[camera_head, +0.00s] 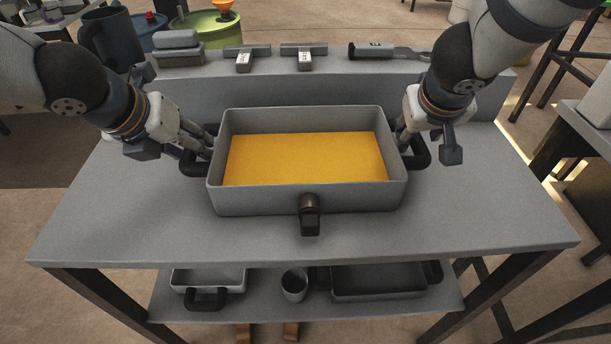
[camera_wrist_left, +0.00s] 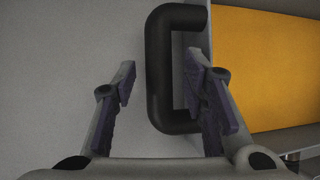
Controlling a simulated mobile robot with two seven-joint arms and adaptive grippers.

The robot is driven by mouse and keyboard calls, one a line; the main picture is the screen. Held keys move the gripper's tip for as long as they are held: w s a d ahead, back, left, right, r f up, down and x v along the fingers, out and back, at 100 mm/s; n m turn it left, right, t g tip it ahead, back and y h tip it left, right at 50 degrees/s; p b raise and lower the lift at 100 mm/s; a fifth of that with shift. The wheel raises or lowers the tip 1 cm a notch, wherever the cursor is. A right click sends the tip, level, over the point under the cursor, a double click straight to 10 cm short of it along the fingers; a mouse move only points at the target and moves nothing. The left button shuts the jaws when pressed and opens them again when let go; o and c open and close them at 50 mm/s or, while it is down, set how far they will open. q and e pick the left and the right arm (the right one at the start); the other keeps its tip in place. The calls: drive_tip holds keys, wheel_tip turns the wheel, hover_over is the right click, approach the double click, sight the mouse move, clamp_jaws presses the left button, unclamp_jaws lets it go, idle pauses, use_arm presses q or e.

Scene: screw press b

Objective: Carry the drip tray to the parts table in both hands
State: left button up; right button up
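The drip tray (camera_head: 306,201) is a grey rectangular pan with yellow-orange liquid (camera_head: 306,158), standing level on a grey table. It has a black handle at each side and a dark spout (camera_head: 309,215) in front. My left gripper (camera_head: 208,142) is at the left handle (camera_head: 193,165). In the left wrist view, its open fingers (camera_wrist_left: 160,75) stand on either side of the handle bar (camera_wrist_left: 157,70), one finger inside the loop, with gaps visible. My right gripper (camera_head: 402,138) is at the right handle (camera_head: 421,154). Its fingertips are partly hidden, so its opening is unclear.
The table (camera_head: 130,225) is clear around the tray. A raised back ledge (camera_head: 330,64) holds small blocks and a tool. A lower shelf (camera_head: 300,306) holds two pans and a cup (camera_head: 294,286). Another table stands at the right edge (camera_head: 596,120).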

use_arm(q)
drive_tip(key=shift+s+r, duration=0.1)
drive_tip(key=shift+r, duration=0.05)
use_arm(e)
drive_tip(key=shift+r, duration=0.15)
drive_tip(key=shift+a, duration=0.15)
use_arm(q)
drive_tip(key=v, duration=1.2)
use_arm(e)
drive_tip(key=v, duration=1.2)
